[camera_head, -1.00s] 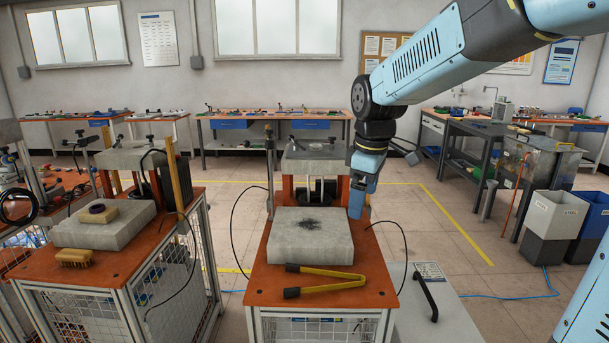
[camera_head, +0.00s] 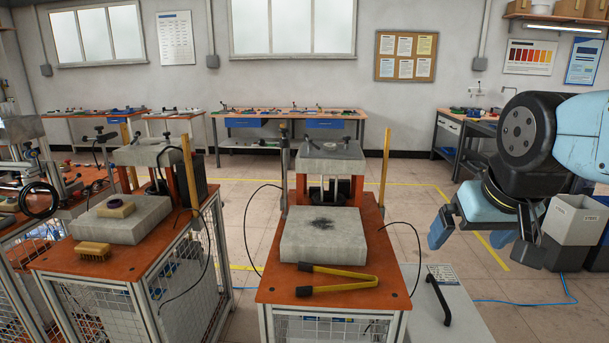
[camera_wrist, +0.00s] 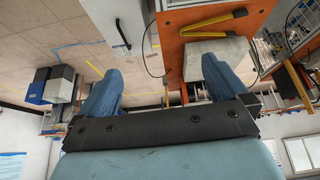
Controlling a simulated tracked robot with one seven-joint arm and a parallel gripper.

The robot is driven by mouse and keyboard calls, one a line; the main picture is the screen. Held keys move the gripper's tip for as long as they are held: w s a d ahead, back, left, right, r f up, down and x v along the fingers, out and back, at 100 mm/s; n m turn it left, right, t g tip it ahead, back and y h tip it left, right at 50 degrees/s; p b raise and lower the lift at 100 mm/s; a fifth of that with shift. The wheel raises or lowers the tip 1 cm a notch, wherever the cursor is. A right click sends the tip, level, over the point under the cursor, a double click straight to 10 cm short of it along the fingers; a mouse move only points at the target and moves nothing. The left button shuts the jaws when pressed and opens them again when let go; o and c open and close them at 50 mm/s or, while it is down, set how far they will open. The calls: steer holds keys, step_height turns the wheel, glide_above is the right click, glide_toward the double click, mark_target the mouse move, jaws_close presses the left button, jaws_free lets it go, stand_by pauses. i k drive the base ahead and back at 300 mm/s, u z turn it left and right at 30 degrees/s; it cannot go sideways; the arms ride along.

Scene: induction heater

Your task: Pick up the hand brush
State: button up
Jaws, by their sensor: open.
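The hand brush (camera_head: 93,251) has a pale wooden back and bristles. It lies on the orange top of the left cart (camera_head: 60,262), in front of a grey block, in the head view. My gripper (camera_head: 484,236) is at the right of the head view, raised and far from the brush, beyond the middle cart. Its blue fingers are apart and empty. In the wrist view my gripper (camera_wrist: 160,85) also shows spread fingers with nothing between them. I cannot make out the brush in the wrist view.
Yellow tongs (camera_head: 338,281) lie at the front of the middle cart (camera_head: 280,292), before a grey block (camera_head: 321,237) with a dark mark. A wooden block with a dark ring (camera_head: 116,208) rests on the left block (camera_head: 123,222). Black cables hang between the carts. Grey bins (camera_head: 575,233) stand right.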

mark_target(89, 249)
steer(key=u, duration=1.85)
steer(key=k, duration=0.9)
steer(key=i, duration=0.9)
steer(key=z, duration=0.05)
